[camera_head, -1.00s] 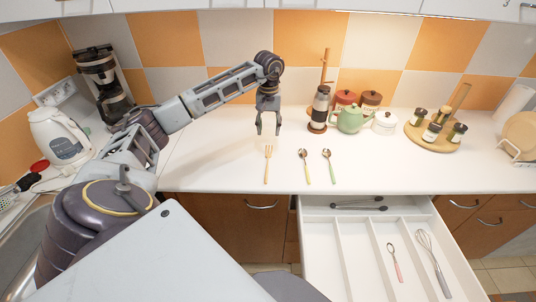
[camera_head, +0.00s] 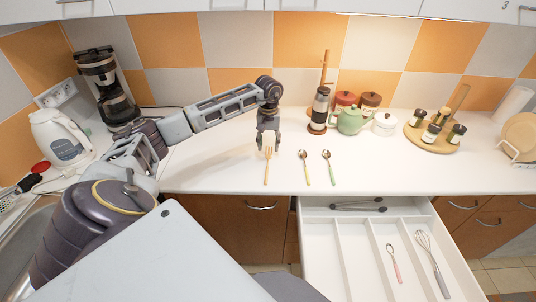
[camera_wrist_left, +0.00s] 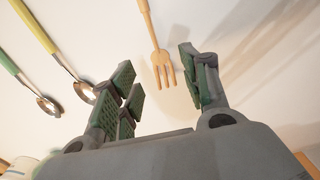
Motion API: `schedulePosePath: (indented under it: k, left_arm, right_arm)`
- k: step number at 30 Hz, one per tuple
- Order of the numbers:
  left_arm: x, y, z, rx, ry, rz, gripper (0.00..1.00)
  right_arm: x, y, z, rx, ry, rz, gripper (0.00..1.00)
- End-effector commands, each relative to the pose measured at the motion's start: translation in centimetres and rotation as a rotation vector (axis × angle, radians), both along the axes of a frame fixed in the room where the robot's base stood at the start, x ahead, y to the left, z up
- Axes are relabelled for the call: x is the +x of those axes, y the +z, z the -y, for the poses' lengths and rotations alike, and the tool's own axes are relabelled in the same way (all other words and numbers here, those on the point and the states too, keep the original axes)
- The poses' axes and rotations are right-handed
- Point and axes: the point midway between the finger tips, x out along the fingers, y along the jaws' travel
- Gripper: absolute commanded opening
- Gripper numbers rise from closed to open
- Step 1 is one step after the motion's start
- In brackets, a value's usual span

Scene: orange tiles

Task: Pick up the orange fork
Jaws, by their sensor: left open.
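The orange fork (camera_head: 267,168) lies on the white counter, handle toward the front edge and tines toward the back. My left gripper (camera_head: 268,147) is open and points down, just above the fork's tine end. In the left wrist view the fork (camera_wrist_left: 158,45) shows with its tines between the two fingers of the gripper (camera_wrist_left: 160,90), apart from both. Nothing is held. My right gripper is not in view.
Two spoons, one yellow-handled (camera_head: 305,169) and one green-handled (camera_head: 329,169), lie to the right of the fork. An open drawer (camera_head: 321,250) with utensils juts out below. A green teapot (camera_head: 350,120) and jars stand behind. The counter left of the fork is clear.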

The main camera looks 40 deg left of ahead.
Motion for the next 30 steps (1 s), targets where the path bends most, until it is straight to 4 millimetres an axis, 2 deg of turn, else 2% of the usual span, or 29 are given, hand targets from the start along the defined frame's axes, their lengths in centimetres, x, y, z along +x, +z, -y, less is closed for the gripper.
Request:
schedulePosePath:
  k: [5,13,21,25,30]
  left_arm:
    - [0.0,-0.4,0.0,-0.001,0.000,0.000,0.46]
    - [0.2,-2.9,-0.2,-0.002,0.001,-0.002,0.46]
    - [0.3,-5.0,-0.2,0.001,0.000,-0.001,0.46]
    - [0.3,-5.2,-0.3,0.001,0.000,0.000,0.46]
    - [0.3,-5.2,-0.2,0.001,0.000,0.001,0.46]
  right_arm:
    - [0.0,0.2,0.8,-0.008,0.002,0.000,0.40]
    - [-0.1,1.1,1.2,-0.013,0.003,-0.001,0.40]
    - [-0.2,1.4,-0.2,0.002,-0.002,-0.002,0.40]
    - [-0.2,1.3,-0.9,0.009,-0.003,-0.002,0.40]
    - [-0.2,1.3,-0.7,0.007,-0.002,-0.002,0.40]
